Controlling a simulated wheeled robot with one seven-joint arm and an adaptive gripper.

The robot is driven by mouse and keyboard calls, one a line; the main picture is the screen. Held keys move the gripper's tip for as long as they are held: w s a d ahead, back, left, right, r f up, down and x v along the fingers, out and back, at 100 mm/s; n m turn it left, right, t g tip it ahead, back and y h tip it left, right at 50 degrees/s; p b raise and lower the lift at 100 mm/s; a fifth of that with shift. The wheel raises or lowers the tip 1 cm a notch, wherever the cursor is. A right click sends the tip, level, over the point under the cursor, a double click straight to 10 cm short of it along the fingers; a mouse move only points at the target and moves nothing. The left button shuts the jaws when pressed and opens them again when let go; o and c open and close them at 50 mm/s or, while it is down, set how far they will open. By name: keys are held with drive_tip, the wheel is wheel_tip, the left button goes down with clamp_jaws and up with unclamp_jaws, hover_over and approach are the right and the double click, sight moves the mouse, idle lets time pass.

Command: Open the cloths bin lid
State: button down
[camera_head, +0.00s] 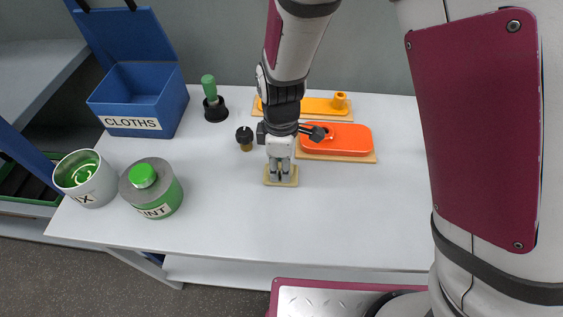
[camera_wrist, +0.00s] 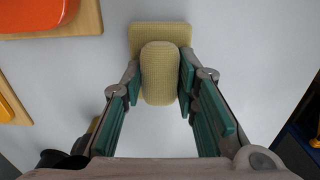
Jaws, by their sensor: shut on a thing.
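The blue cloths bin (camera_head: 145,95) stands at the back left of the white table, with a white "CLOTHS" label on its front. Its blue lid (camera_head: 125,40) is raised and leans back behind the opening, so the bin stands open. My gripper (camera_head: 280,170) is at the middle of the table, well to the right of the bin. Its fingers are shut on the upright grip of a tan block (camera_wrist: 160,32) with a flat square base. In the head view the base is at or close to the tabletop; I cannot tell whether it touches.
A green-handled black tool (camera_head: 210,92) and a small black-and-brass object (camera_head: 244,137) stand between bin and arm. Orange pieces (camera_head: 345,139) on boards lie behind the gripper.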

sight(280, 165)
drive_tip(key=shift+r, duration=0.55)
wheel_tip(280, 165, up, 2)
drive_tip(key=shift+r, duration=0.1)
drive_tip(key=s+d, duration=0.1)
drive_tip(key=s, duration=0.3)
drive_tip(key=s+d+r, duration=0.1)
drive_tip(key=s+d, duration=0.1)
drive_tip(key=s, duration=0.2)
drive_tip(key=s+d, duration=0.1)
drive_tip(key=s, duration=0.4)
drive_tip(key=shift+d+r+p, duration=0.3)
drive_tip(key=shift+d, duration=0.05)
drive_tip(key=p, duration=0.3)
drive_tip(key=shift+s+r, duration=0.2)
drive_tip(key=shift+s, duration=0.1)
drive_tip(key=p, duration=0.2)
drive_tip(key=s+p, duration=0.1)
drive_tip(key=shift+s+d+f+p, duration=0.1)
drive_tip(key=shift+s+d+p, duration=0.1)
drive_tip(key=shift+d+p, duration=0.2)
